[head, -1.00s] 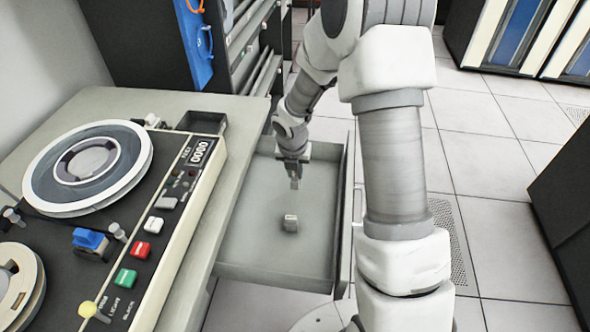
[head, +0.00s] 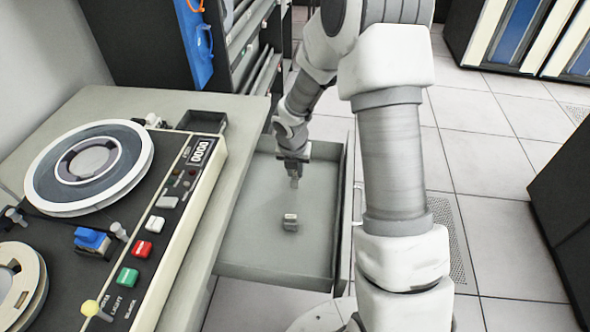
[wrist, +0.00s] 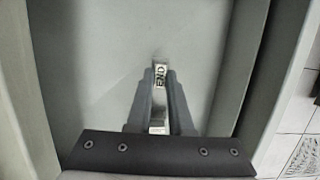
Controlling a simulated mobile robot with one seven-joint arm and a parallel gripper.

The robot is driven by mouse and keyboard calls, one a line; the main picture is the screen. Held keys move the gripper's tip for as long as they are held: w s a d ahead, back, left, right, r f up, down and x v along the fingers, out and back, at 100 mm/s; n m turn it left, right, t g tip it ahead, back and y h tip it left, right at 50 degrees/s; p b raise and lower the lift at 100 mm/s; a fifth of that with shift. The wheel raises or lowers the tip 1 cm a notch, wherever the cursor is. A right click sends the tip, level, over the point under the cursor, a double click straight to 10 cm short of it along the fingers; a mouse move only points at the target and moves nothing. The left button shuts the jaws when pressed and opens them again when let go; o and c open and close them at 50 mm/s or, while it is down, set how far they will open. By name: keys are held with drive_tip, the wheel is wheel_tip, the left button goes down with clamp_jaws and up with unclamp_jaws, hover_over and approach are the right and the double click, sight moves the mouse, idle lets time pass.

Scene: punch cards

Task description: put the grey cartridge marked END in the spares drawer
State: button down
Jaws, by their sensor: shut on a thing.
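My gripper (head: 294,183) points down inside the open grey drawer (head: 273,276), toward its far end. In the wrist view its fingers (wrist: 159,80) are shut on a small grey cartridge (wrist: 160,72) with END on its face. I cannot tell whether the held cartridge touches the drawer floor. A second small grey block (head: 290,222) sits on the drawer floor, nearer than the gripper and apart from it. Any marking on that block is too small to read. No label shows on the drawer.
The desk (head: 250,110) left of the drawer carries a tape machine (head: 165,185) with reels, buttons and a blue block (head: 90,239). A small dark tray (head: 203,121) is at the desk's back. Drawer walls surround the gripper; the floor around the block is clear.

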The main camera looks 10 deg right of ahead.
sight(295, 179)
drive_tip(key=shift+s+a+b+x, duration=0.1)
drive_tip(key=shift+s+b+x, duration=0.1)
drive_tip(key=shift+b+x, duration=0.45)
drive_tip(key=shift+s+a+b+x, duration=0.15)
drive_tip(key=shift+b+x, duration=0.2)
drive_tip(key=shift+x, duration=0.6)
drive_tip(key=shift+s+d+b+x, duration=0.1)
drive_tip(key=shift+s+b+x, duration=0.1)
drive_tip(key=shift+b+x, duration=0.5)
idle(0.9)
drive_tip(key=c, duration=0.7)
unclamp_jaws()
drive_tip(key=shift+f, duration=0.25)
drive_tip(key=shift+c, duration=0.2)
drive_tip(key=shift+c, duration=0.3)
drive_tip(key=shift+c, duration=0.6)
drive_tip(key=p+v, duration=0.2)
drive_tip(key=w+p+v, duration=0.1)
drive_tip(key=p+v, duration=0.4)
drive_tip(key=p, duration=0.1)
drive_tip(key=shift+w+d+r, duration=0.25)
drive_tip(key=shift+r, duration=0.35)
